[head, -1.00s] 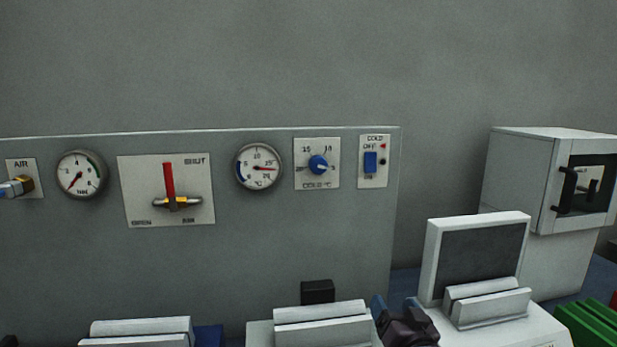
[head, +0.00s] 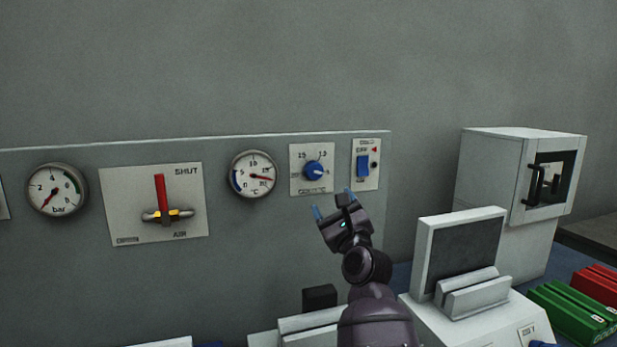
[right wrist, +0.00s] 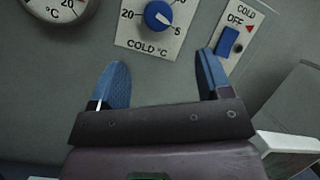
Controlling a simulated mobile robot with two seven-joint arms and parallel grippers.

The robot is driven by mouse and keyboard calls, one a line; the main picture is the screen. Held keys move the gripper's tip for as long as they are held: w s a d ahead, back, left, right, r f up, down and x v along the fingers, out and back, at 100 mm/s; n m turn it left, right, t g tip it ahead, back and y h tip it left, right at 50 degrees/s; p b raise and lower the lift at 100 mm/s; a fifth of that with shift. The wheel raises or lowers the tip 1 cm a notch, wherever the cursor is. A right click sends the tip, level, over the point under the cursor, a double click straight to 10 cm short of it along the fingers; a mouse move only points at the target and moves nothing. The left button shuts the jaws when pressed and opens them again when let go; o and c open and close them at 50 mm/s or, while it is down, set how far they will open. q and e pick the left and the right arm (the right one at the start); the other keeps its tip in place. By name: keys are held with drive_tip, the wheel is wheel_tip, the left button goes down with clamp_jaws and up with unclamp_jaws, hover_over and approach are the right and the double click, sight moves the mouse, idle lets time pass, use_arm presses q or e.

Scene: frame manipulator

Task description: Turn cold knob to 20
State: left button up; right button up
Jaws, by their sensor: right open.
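The blue cold knob (head: 313,171) sits on a white dial plate (head: 299,185) on the grey panel. In the right wrist view the knob (right wrist: 158,15) shows near the top, with its white pointer toward the 5 at lower right. The 20 mark is at the left of the plate. My right gripper (head: 333,203) is open and empty, just below the plate in the head view. In the right wrist view its blue fingers (right wrist: 160,85) are spread apart, below the knob and not touching it. My left gripper is not in view.
A blue COLD switch (head: 363,166) is right of the knob, and a temperature gauge (head: 254,174) is left of it. A red-handled air valve (head: 161,195) stands further left. A screen device (head: 465,255) and green blocks (head: 572,312) are at lower right.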

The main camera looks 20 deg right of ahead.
sight(316, 172)
drive_tip(key=w+r+m, duration=0.1)
drive_tip(key=w, duration=0.2)
drive_tip(key=w+r+m, duration=0.1)
drive_tip(key=w, duration=0.2)
drive_tip(key=w+r+m, duration=0.2)
drive_tip(key=w, duration=0.2)
drive_tip(key=shift+a, duration=0.3)
drive_tip(key=shift+c, duration=0.5)
drive_tip(key=c, duration=0.8)
drive_tip(key=shift+c, duration=0.2)
